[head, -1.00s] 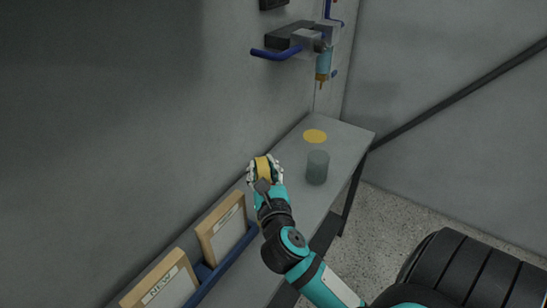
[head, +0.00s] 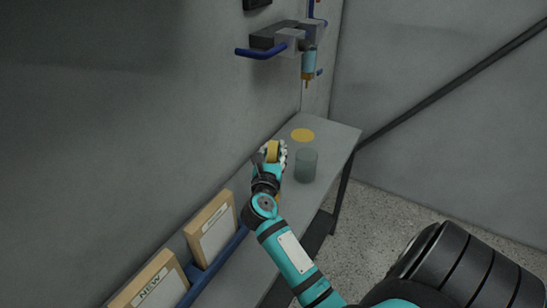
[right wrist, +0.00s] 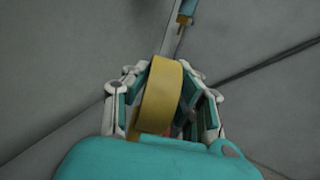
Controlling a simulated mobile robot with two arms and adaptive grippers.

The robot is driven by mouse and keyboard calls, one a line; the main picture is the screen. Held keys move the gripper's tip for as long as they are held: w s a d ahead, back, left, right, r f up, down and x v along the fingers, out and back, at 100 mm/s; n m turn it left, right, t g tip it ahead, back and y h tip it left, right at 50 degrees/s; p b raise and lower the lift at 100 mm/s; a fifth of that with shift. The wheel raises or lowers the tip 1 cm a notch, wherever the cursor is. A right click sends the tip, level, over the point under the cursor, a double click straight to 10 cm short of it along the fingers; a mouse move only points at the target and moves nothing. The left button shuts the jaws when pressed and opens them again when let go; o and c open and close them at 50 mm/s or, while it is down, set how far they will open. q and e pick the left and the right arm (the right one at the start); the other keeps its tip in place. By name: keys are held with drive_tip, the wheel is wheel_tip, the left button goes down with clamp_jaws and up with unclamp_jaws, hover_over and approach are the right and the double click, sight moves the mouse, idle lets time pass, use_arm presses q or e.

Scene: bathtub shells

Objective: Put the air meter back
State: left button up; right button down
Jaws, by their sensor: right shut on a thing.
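The air meter, a thick yellow disc-like body (head: 272,152), is in my right gripper (head: 273,148) above the grey shelf (head: 339,143). In the right wrist view the air meter (right wrist: 160,95) stands on edge, slightly tilted, between the fingers of the right gripper (right wrist: 167,95), which is shut on it. Its face is hidden. A flat yellow round spot (head: 303,135) lies bare on the far part of the shelf, beyond and right of the gripper. My left gripper is not in view.
A grey-green cylinder (head: 306,166) stands on the shelf close right of my gripper. Wooden frames (head: 211,229) stand in a blue rack (head: 218,262) nearer. A blue-tipped tool (head: 308,65) hangs from a wall bracket (head: 290,40) above. Black tyres (head: 460,270) are at lower right.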

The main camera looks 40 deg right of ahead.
wheel_tip(320, 180, down, 2)
drive_tip(key=shift+f, duration=0.2)
drive_tip(key=c, duration=1.1)
unclamp_jaws()
use_arm(q)
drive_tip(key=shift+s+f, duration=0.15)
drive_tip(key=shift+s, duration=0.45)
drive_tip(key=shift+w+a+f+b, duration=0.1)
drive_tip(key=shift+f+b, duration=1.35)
drive_tip(key=shift+b, duration=0.05)
use_arm(e)
drive_tip(key=shift+v, duration=6.1)
